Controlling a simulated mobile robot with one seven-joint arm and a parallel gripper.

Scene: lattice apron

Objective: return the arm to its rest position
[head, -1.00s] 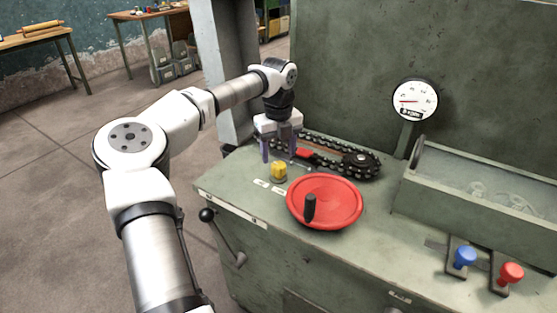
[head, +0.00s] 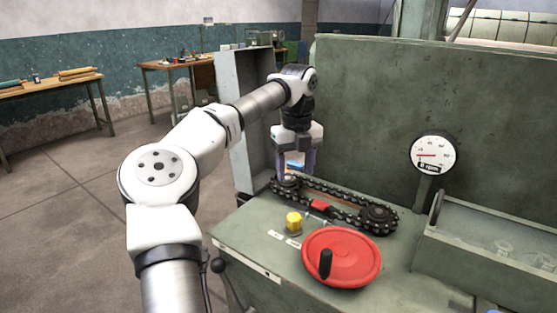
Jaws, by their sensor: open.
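My gripper (head: 296,163) points down over the left end of the chain loop (head: 335,205). Its two purple fingers are apart, and a small blue and orange patch shows between them. I cannot tell what that patch is. My arm reaches from the bottom of the head view up and right to the gripper. The fingertips are close to the chain's left end; I cannot tell whether they touch it.
On the green bench (head: 265,225) are a yellow knob (head: 293,221) and a red handwheel (head: 345,253) with a black handle. A gauge (head: 433,154) and a clear-covered trough (head: 490,240) stand at right. A tall panel (head: 370,110) rises behind. Open floor lies left.

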